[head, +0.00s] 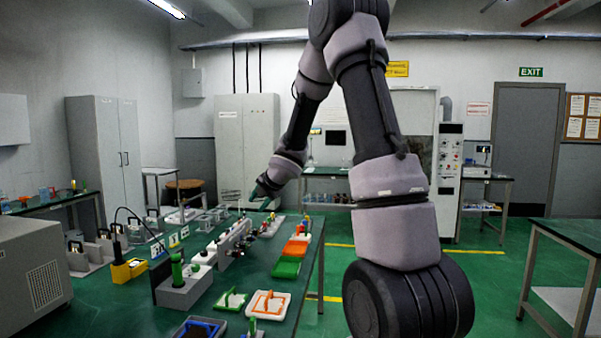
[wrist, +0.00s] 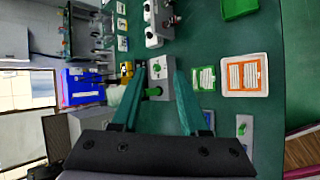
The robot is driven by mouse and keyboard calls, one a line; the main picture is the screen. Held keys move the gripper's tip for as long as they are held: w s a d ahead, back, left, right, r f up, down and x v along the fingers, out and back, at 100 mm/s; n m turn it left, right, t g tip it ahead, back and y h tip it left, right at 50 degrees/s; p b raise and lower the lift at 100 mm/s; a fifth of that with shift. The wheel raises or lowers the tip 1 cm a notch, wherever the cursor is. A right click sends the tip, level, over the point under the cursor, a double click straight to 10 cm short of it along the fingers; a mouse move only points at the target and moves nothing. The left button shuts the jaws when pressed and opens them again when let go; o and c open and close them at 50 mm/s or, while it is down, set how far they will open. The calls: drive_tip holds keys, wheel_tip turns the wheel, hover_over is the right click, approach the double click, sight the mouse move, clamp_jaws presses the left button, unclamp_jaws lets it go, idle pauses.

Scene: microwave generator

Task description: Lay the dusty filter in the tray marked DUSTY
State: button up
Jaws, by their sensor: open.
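My gripper (head: 264,203) hangs over the far part of the long green table, and its teal fingers are apart and empty in the wrist view (wrist: 158,66). A green-framed white panel (head: 231,299) lies near the table's front; it also shows in the wrist view (wrist: 204,79), right of my fingers. Beside it an orange-framed panel (head: 268,304) lies in a shallow white tray (wrist: 224,93). I cannot tell which panel, if either, is the dusty filter. No DUSTY marking is readable on any tray.
A green tray (head: 285,269) and orange trays (head: 296,246) line the table's right side. A grey block with a green knob (head: 181,284) and a row of grey units stand along the middle. A blue tray (head: 200,328) is at the front. Bare green tabletop shows between them.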

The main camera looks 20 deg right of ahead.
drive_tip(key=s+d+r+m+h, duration=0.2)
drive_tip(key=s+d+r+m, duration=0.1)
drive_tip(key=s+r+m, duration=0.45)
drive_tip(key=s+d+r+m+h, duration=0.2)
drive_tip(key=s+d+r+m, duration=0.1)
drive_tip(key=s+r+m, duration=0.4)
drive_tip(key=s+a+m+g+y, duration=0.1)
drive_tip(key=s+a+m, duration=0.2)
drive_tip(key=s+m, duration=0.4)
drive_tip(key=s+a+m+g+y, duration=0.1)
drive_tip(key=s+a+m, duration=0.3)
drive_tip(key=s, duration=1.1)
drive_tip(key=m+y, duration=0.1)
drive_tip(key=m, duration=0.2)
drive_tip(key=shift+r+m+y, duration=0.3)
drive_tip(key=shift+r+m, duration=0.05)
drive_tip(key=shift+r, duration=0.05)
drive_tip(key=shift+s, duration=0.1)
